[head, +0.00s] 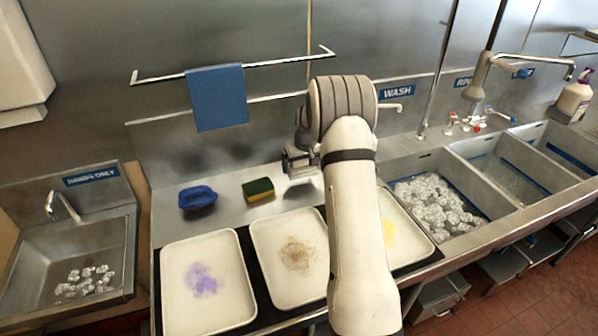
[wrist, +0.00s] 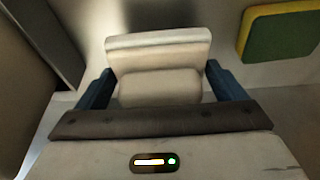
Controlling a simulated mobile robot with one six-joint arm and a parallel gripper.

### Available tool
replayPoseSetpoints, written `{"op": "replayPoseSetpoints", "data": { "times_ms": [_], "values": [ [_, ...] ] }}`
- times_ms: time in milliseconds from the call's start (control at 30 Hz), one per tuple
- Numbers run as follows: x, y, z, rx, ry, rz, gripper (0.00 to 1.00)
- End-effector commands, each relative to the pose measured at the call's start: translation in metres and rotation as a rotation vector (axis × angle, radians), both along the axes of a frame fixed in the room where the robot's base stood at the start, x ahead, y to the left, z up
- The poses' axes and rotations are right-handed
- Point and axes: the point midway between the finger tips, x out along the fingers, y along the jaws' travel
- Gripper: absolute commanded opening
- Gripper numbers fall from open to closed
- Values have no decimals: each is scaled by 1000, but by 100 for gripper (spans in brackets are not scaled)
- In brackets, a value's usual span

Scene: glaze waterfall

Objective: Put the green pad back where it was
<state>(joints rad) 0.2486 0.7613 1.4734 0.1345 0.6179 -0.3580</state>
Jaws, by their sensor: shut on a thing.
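The green pad (head: 259,189), dark green with a yellow layer, lies on the steel ledge behind the trays. It also shows at the top right of the wrist view (wrist: 284,36), apart from my gripper. My gripper (head: 301,172) is just right of it, low over the ledge and partly hidden by my arm in the head view. In the wrist view its blue fingers (wrist: 158,78) are shut on a pale cream block (wrist: 160,86) with a wider lip. I cannot tell whether this block touches the ledge.
A blue scrubber (head: 197,197) lies left of the pad. Trays with a purple stain (head: 240,305), a brown stain (head: 262,270) and a yellow stain (head: 418,243) stand in front. A blue cloth (head: 216,97) hangs on the rail above. Sinks lie at both sides.

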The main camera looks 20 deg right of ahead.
Motion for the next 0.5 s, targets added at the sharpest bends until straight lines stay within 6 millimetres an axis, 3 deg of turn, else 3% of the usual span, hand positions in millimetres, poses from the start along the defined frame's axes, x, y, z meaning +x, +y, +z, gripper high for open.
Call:
{"op": "replayPoseSetpoints", "data": {
  "times_ms": [300, 500],
  "values": [
    [-2, -7, -35, 0, 2, -11, 72],
    [-2, -8, -38, -1, -1, -12, 72]
  ]
}}
